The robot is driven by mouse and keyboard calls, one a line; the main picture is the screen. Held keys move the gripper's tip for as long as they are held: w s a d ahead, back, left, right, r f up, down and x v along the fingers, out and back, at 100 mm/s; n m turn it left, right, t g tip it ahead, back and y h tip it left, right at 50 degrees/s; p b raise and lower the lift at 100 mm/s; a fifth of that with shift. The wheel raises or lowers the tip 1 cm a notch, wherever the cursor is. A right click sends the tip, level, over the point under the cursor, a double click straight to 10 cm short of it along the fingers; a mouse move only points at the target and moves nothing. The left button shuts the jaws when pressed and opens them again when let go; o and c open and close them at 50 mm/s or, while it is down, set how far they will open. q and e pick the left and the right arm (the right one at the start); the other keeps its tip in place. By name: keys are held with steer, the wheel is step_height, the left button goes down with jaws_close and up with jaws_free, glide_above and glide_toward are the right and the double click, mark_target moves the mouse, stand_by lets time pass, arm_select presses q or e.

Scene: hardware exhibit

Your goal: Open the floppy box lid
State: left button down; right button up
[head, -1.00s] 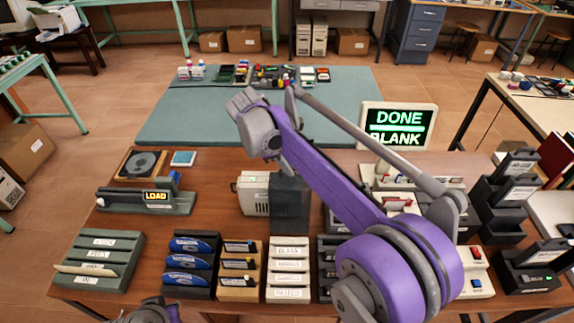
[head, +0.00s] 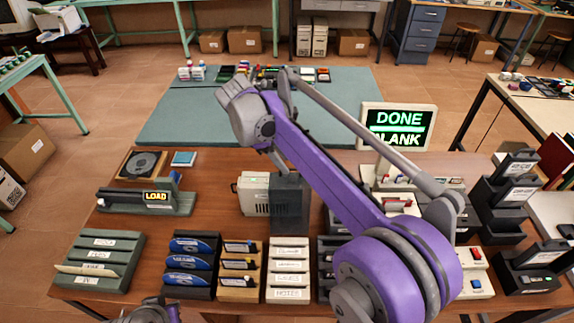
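What I take to be the floppy box (head: 254,198) is a beige case with a dark, smoky lid or panel (head: 290,208) at its right, standing upright mid-table in the head view. I cannot tell whether the lid is open. My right arm reaches across from the lower right. Its grey end, with the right gripper (head: 279,166), is mostly hidden behind the arm, just above the box. I cannot make out its fingers or whether they touch the lid. Only a grey and purple piece of my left arm shows at the bottom edge; the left gripper is not in view.
Disk racks (head: 190,262) and a green-grey slotted rack (head: 102,262) line the front edge. A LOAD unit (head: 150,201) stands left, a DONE BLANK screen (head: 398,127) at the back right. Dark stands (head: 503,200) are at the right. A teal mat (head: 200,115) lies beyond.

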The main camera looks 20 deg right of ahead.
steer(key=v, duration=0.7)
steer(key=s+d+f+m+t+y, duration=0.2)
steer(key=s+f+m, duration=0.5)
steer(key=s, duration=0.5)
steer(key=s+d+f+m+t+y, duration=0.2)
steer(key=s+d+f+m, duration=0.3)
steer(key=s+f, duration=0.5)
steer(key=s+m+t, duration=0.1)
steer(key=s+m, duration=0.1)
steer(key=s, duration=0.1)
steer(key=shift+f+t+y, duration=0.3)
steer(key=shift+f+y, duration=0.1)
